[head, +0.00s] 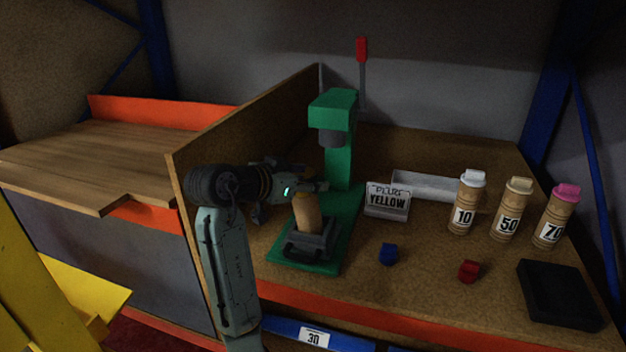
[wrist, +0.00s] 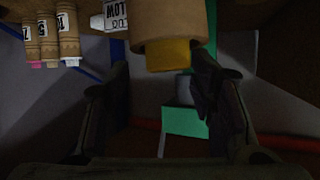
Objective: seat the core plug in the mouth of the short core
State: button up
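The short core (head: 307,214), a tan tube, stands a little tilted in the dark clamp (head: 312,243) on the green press's base. In the wrist view, which is upside down, the short core (wrist: 172,22) shows at the top. The yellow core plug (wrist: 168,56) is at its mouth, with a yellow part standing out past the rim; how deep it sits is hidden. My gripper (head: 318,187) is beside the core's upper end. In the wrist view its fingers (wrist: 160,66) are apart on either side of the plug, with a clear gap at the left finger.
The green press (head: 340,150) rises behind the core. A sign reading "YELLOW" (head: 388,201), a white tray (head: 425,186), blue block (head: 388,254), red block (head: 469,271), capped tubes (head: 505,215) and black pad (head: 560,295) are to the right. A wooden partition (head: 250,125) stands left.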

jog(key=b+v, duration=0.1)
jog(key=v, duration=0.9)
jog(key=shift+b, duration=0.35)
jog(key=shift+s, duration=0.1)
